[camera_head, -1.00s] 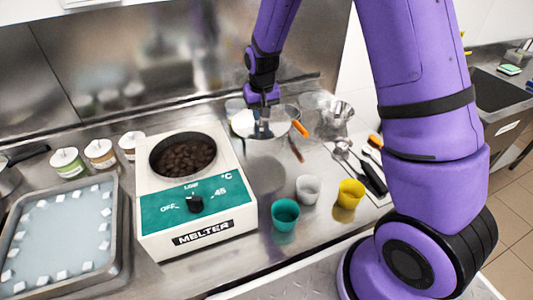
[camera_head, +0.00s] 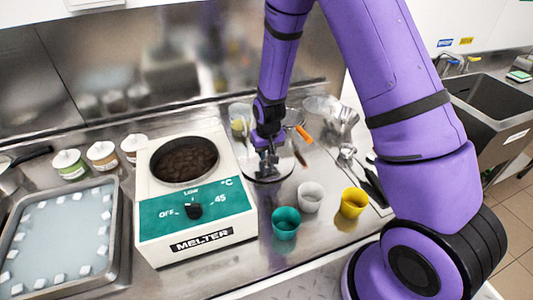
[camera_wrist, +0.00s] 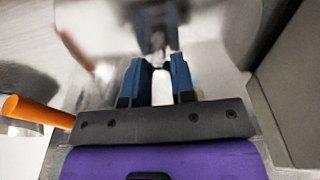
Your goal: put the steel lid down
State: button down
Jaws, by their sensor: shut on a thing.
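The steel lid (camera_head: 265,179) is a round, shiny disc beside the melter, low over the steel counter. It looks flat, and I cannot tell whether it touches the counter. My gripper (camera_head: 268,153) points down and is shut on the middle of the lid from above. In the wrist view the two blue fingers (camera_wrist: 161,66) are close together, with a mirrored image of them in shiny steel ahead. The handle between the fingers is hard to make out.
The melter (camera_head: 203,213), its pan full of dark chocolate pieces (camera_head: 186,161), stands just left of the lid. A teal cup (camera_head: 285,224), a white cup (camera_head: 311,197) and a yellow cup (camera_head: 352,200) are in front and to the right. An orange-handled tool (camera_head: 304,134) is behind.

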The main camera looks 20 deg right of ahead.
jog(key=shift+f, duration=0.25)
jog(key=shift+f, duration=0.15)
jog(key=c, duration=1)
grip_release()
jog(key=shift+o, duration=0.2)
jog(key=s+d+r+t, duration=0.1)
jog(key=s+r, duration=0.3)
jog(key=r, duration=0.6)
jog(key=s+d+r, duration=0.2)
jog(key=s+r, duration=0.2)
jog(key=r, duration=0.7)
jog(key=s+d+r+t, duration=0.1)
jog(key=s+r, duration=0.2)
jog(key=r, duration=0.7)
jog(key=s+d+r+t, duration=0.1)
jog(key=s+r, duration=0.3)
jog(key=s, duration=0.5)
jog(key=s+d+r, duration=0.2)
jog(key=s+r, duration=0.3)
jog(key=s, duration=0.4)
jog(key=shift+t, duration=0.4)
